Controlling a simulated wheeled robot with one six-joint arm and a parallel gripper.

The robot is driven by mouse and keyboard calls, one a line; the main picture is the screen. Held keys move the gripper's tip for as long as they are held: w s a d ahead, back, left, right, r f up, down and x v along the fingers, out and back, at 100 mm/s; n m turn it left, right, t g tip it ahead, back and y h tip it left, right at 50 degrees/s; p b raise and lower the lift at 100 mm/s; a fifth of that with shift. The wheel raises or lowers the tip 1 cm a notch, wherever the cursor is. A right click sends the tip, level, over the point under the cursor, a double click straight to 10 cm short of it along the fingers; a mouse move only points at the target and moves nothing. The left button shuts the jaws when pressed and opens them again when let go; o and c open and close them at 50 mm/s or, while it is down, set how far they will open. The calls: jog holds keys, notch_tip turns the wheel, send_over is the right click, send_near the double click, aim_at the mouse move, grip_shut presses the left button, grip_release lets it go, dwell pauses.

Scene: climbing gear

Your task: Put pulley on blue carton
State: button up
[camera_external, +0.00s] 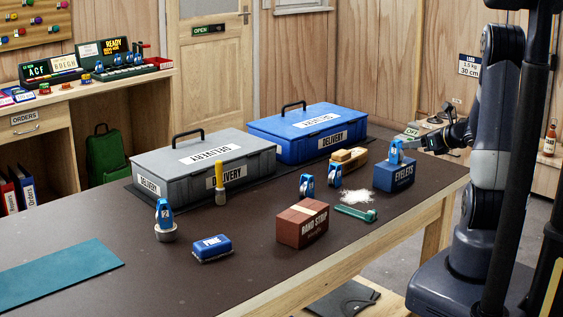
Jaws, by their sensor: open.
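The blue carton (394,179), labelled EYELETS, stands near the right end of the dark table. A blue pulley (396,151) stands upright on its top. My gripper (412,144) is open just right of this pulley, close to its side; whether the fingers touch it or reach around it is too small to tell. Two more blue pulleys stand on the table left of the carton: one here (306,187) and one farther back (335,174). Another blue pulley (164,212) stands on a round grey piece at the left.
A brown carton (302,226), a green tool (356,214), white powder (357,197) and a wooden brush (348,158) lie near the blue carton. Grey (150,165) and blue (265,125) delivery boxes stand behind. A blue packet (212,249) and yellow-handled brush (219,178) are left. The front-left table has free room.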

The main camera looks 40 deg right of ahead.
jog(key=shift+v, duration=1.35)
